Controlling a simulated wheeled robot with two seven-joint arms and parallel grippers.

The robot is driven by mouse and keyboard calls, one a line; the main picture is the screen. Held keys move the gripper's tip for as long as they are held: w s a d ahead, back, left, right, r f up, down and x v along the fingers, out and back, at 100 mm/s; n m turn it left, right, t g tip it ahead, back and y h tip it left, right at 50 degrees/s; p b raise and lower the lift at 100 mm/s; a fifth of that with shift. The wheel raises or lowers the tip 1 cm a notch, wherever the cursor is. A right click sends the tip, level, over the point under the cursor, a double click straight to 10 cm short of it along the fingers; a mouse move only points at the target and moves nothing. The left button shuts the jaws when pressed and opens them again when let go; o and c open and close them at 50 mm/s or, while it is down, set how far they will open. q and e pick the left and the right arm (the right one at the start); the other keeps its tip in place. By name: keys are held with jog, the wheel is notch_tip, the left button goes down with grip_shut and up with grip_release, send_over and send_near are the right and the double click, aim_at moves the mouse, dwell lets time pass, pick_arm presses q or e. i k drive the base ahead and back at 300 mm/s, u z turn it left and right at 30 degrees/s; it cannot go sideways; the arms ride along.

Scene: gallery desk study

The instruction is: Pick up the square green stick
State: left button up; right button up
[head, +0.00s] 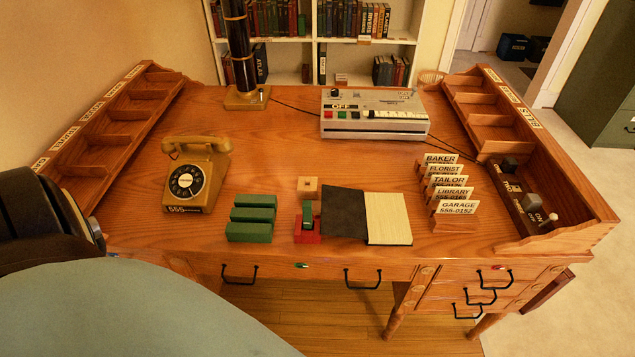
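Several green pieces lie on the wooden desk (270,137). Three green bars sit in a row left of centre: a back bar (255,201), a middle bar (252,215) and a front bar (249,233). A small upright green piece (307,211) stands at a red block (307,236) to their right. I cannot tell for certain which of these is the square green stick. Neither gripper is in view, and nothing is seen touching the green pieces.
A tan rotary phone (196,174) stands left of the bars. A small wooden block (308,188), an open dark book (388,217) and a card rack (453,224) are to the right. A button console (373,114) and a dark column lamp base (247,98) stand behind. Wooden racks edge both sides.

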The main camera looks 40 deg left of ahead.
aim_at(307, 205)
jog(key=z, duration=0.35)
jog(key=k, duration=0.35)
jog(key=u, duration=1.2)
jog(key=i, duration=0.8)
jog(key=u, duration=0.4)
